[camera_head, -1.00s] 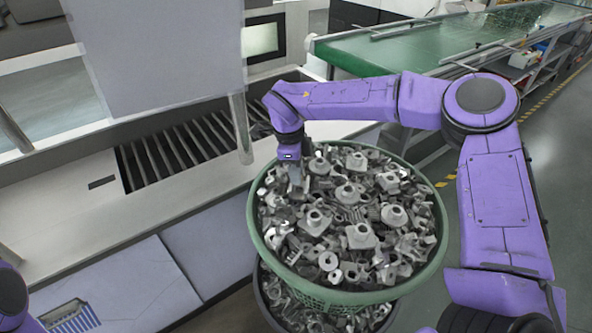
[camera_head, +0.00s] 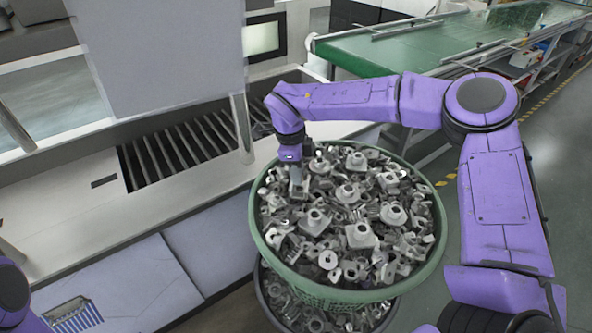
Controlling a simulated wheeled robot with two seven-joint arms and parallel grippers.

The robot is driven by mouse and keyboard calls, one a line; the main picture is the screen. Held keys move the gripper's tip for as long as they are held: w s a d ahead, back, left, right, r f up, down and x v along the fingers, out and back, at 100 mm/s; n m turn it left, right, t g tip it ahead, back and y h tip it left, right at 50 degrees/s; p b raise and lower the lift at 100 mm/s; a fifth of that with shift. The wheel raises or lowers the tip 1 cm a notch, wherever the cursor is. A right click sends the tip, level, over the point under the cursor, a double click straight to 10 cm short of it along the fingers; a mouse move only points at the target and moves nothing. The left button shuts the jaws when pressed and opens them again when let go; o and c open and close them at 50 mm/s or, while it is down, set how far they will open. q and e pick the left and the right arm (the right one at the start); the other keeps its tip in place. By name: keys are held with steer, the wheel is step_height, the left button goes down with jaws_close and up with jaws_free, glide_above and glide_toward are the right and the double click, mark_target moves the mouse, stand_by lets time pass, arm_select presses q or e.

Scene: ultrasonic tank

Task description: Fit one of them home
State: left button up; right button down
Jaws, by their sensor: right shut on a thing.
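My right gripper (camera_head: 297,182) points down at the back left part of a round green basket (camera_head: 440,225). It is shut on a small grey thing, which I cannot tell apart clearly from the grey metal parts (camera_head: 360,236) behind and around it. The basket is heaped with these parts. The tank (camera_head: 100,215) is a pale metal housing on the left, with an opening crossed by dark slats (camera_head: 185,150). Of my left arm only purple links show at the lower left edge, and its gripper is out of view.
A second, darker basket (camera_head: 270,300) with similar parts stands under the green one. A grey panel (camera_head: 160,50) hangs over the tank. A blue slotted piece (camera_head: 75,316) shows at the lower left. A green conveyor (camera_head: 400,50) stands at the back right.

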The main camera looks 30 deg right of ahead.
steer(key=shift+p, duration=0.35)
steer(key=shift+f, duration=0.4)
stand_by(0.8)
steer(key=c, duration=1)
jaws_free()
step_height(320, 180, up, 10)
steer(key=a+b, duration=0.1)
steer(key=b, duration=0.1)
steer(key=shift+w+r, duration=0.25)
steer(key=shift+w, duration=0.2)
